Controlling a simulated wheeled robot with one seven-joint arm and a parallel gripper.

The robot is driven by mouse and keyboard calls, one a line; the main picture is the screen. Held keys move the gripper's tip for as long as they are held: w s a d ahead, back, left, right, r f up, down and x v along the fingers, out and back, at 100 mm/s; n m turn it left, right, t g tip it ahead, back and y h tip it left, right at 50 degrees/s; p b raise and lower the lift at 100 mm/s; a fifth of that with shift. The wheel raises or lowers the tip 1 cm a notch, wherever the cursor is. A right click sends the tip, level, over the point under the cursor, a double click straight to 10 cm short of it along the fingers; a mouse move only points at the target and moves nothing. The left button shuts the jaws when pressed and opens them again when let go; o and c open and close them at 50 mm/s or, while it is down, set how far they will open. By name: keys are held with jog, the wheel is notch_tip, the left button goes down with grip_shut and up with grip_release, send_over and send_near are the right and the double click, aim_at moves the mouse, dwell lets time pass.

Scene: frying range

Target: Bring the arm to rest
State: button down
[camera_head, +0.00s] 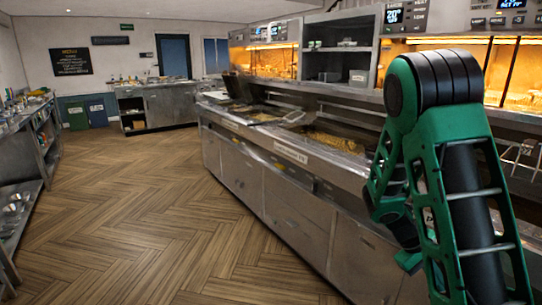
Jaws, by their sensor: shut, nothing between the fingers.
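My arm (455,170) is folded at the right side of the head view. Its black elbow joint (435,80) is at the top, and green, frame-like links run down from it. The nearer link leaves the picture at the bottom edge. The farther link hangs behind it, in front of the steel range. I cannot make out my gripper's fingers in this view. No held object shows.
A long steel frying range (285,175) with fryer wells runs along the right, close to my arm. Lit heated cabinets (272,62) stand above it. Shelving (22,150) lines the left wall. The wooden floor (150,220) between is clear. A steel counter (170,104) stands at the back.

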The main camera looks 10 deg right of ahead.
jog(key=s+a+r+m+t+y, duration=0.2)
jog(key=s+a+r+m+y, duration=0.1)
jog(key=s+a+r, duration=0.4)
jog(key=s+a+r+m+t+y, duration=0.1)
jog(key=s+a+r+m+y, duration=0.3)
jog(key=s+a+r, duration=0.3)
jog(key=s+r, duration=0.1)
jog(key=s, duration=0.3)
jog(key=shift+t, duration=0.4)
jog(key=shift+d, duration=0.1)
